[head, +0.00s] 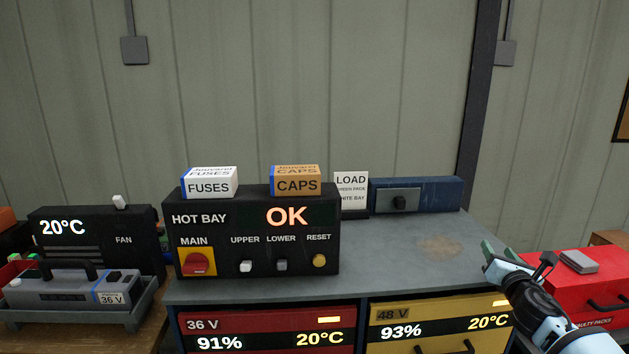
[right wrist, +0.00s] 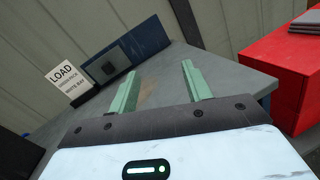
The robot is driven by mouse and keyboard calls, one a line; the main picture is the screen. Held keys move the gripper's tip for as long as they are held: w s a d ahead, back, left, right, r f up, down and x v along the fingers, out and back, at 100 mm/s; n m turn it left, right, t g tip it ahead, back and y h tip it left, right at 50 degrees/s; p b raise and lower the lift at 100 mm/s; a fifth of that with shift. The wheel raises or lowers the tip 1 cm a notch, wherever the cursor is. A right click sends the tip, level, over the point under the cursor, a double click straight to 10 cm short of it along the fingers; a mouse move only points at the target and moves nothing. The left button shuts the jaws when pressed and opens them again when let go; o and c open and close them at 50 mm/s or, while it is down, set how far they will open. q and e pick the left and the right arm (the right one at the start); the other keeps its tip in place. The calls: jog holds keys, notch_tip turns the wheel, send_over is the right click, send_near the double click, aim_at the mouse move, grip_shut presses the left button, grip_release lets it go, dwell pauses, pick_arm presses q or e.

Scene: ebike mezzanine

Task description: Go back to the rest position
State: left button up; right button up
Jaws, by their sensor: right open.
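My right gripper (head: 517,255) is at the right of the head view, by the right end of the grey bench top (head: 400,245). In the right wrist view its two green fingers (right wrist: 157,88) are apart, with nothing between them. They point over the bench top toward the blue box (right wrist: 126,58) at the back. My left gripper is not in the head view.
The black HOT BAY panel (head: 256,243) stands on the bench, with FUSES (head: 209,186) and CAPS (head: 296,184) boxes on top. A LOAD sign (head: 350,190) stands behind. A red box (head: 572,292) is right of my gripper. The bench's right part is clear.

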jog(key=s+d+m+h, duration=0.2)
jog(key=s+d, duration=0.2)
jog(key=d, duration=0.3)
jog(key=s+d+m+h, duration=0.2)
jog(key=s+d+h, duration=0.1)
jog(key=d, duration=0.4)
jog(key=s+a+f+m+g+y, duration=0.35)
jog(key=s+a+f+m, duration=0.45)
jog(key=a+f+m, duration=0.5)
jog(key=s+a+f+m+g+y, duration=0.2)
jog(key=s+a+f+m+y, duration=0.5)
jog(key=f, duration=0.8)
jog(key=s+a+f+m+g, duration=0.1)
jog(key=s+a+f+m, duration=0.1)
jog(key=s+a, duration=0.7)
jog(key=s+a+f+m+g, duration=0.2)
jog(key=s+a, duration=0.6)
jog(key=s, duration=0.8)
notch_tip(320, 180, down, 3)
jog(key=shift+s+a+r+m, duration=0.2)
jog(key=shift+a+m, duration=0.1)
jog(key=shift+a, duration=0.1)
jog(key=shift+f+h, duration=0.1)
jog(key=shift+h, duration=0.15)
